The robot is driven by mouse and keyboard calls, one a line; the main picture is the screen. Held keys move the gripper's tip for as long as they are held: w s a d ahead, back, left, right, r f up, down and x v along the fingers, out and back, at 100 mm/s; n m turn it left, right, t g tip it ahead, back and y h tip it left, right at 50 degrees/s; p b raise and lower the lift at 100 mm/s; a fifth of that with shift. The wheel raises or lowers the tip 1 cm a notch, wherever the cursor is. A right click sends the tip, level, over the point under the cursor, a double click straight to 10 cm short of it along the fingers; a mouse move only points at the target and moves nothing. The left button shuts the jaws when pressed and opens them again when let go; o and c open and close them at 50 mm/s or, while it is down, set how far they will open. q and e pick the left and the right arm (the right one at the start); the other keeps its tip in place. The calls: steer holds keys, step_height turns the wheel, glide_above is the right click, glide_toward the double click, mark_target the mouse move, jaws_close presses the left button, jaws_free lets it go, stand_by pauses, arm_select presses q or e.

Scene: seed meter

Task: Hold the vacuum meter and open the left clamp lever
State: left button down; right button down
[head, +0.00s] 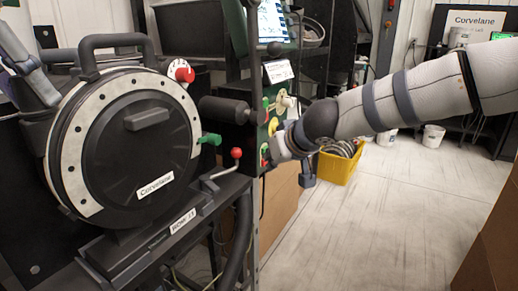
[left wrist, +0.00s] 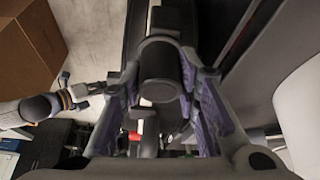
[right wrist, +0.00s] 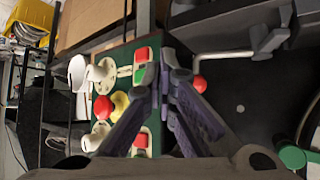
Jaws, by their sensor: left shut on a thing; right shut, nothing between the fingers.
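The vacuum meter (head: 128,150) is a black round housing with a pale ring, a top handle (head: 112,42) and a "Corvelane" label, at the left of the head view. My left arm comes in behind it, and its fingers are hard to make out there. In the left wrist view my left gripper (left wrist: 160,78) is shut around a dark rounded part that looks like the meter's handle. A green-tipped lever (head: 210,139) and a red-ball lever (head: 236,153) sit at the meter's right. My right gripper (right wrist: 167,82) is shut and empty before the green panel, near the red ball (right wrist: 198,83).
The green control panel (head: 272,119) carries red, yellow and green controls, also in the right wrist view (right wrist: 120,70). A black cylinder (head: 222,110) juts out beside it. A yellow crate (head: 339,167) stands on the floor behind.

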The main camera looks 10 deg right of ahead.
steer(key=s+d+r, duration=0.3)
steer(key=s+r, duration=0.1)
steer(key=shift+d+r, duration=0.25)
steer(key=shift+d, duration=0.1)
arm_select(q)
steer(key=c, duration=1.1)
jaws_free()
arm_select(e)
steer(key=shift+w, duration=0.1)
